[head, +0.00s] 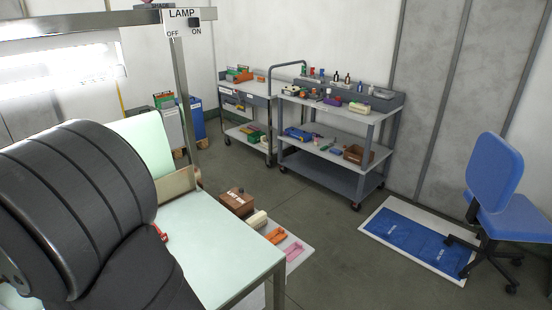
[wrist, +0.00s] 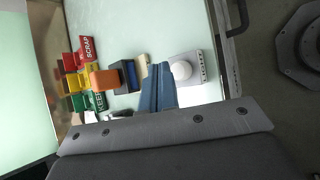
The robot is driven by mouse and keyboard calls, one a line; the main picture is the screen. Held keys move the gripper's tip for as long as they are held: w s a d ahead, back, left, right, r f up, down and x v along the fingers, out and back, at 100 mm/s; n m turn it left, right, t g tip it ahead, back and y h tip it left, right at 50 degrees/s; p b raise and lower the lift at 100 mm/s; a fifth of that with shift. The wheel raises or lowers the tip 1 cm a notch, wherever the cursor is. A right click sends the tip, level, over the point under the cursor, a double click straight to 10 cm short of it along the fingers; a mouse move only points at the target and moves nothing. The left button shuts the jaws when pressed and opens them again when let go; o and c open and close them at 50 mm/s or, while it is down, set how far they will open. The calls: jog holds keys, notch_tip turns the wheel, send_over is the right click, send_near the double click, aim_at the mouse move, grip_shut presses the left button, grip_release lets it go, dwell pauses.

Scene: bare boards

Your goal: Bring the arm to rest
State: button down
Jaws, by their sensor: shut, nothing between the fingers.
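My gripper (wrist: 156,84) shows in the wrist view as two blue-grey fingers close together, shut with nothing held. It is above or in front of the pale bench top (wrist: 125,35); I cannot tell the height. My black arm fills the left foreground of the head view and hides much of the bench (head: 225,235). The gripper does not show there.
A lamp post (head: 184,100) rises beside my arm.

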notch_tip(320, 180, up, 22)
jog(key=w+m+g+y, duration=0.1)
jog(key=m+g, duration=0.8)
jog(key=m, duration=0.7)
jog(key=f, duration=0.5)
jog(key=shift+a+f, duration=0.3)
jog(key=shift+f, duration=0.1)
dwell(1.5)
